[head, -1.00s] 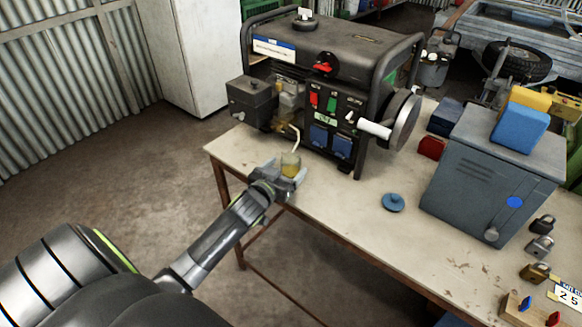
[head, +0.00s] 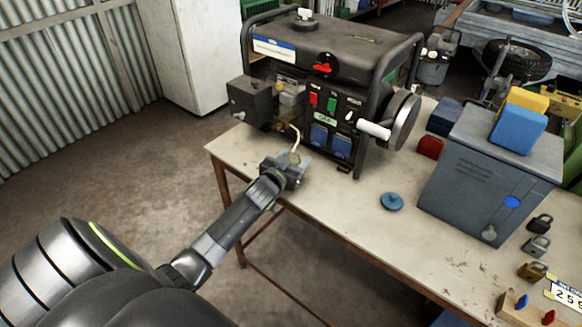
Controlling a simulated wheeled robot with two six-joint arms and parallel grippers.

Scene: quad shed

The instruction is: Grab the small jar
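The small jar (head: 294,158), with yellowish contents, stands on the workbench just in front of the generator, below a thin pale tube. Only a small part of it shows, as my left gripper (head: 290,165) hides most of it. The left gripper is at the jar, with its fingers around it. I cannot tell whether the fingers are closed on the glass. My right gripper is not in view.
The dark generator (head: 325,85) stands close behind the gripper. A blue round lid (head: 392,201) lies on the bench (head: 340,212) to the right. A grey metal cabinet (head: 480,190) and several padlocks are farther right. The bench between the gripper and the lid is clear.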

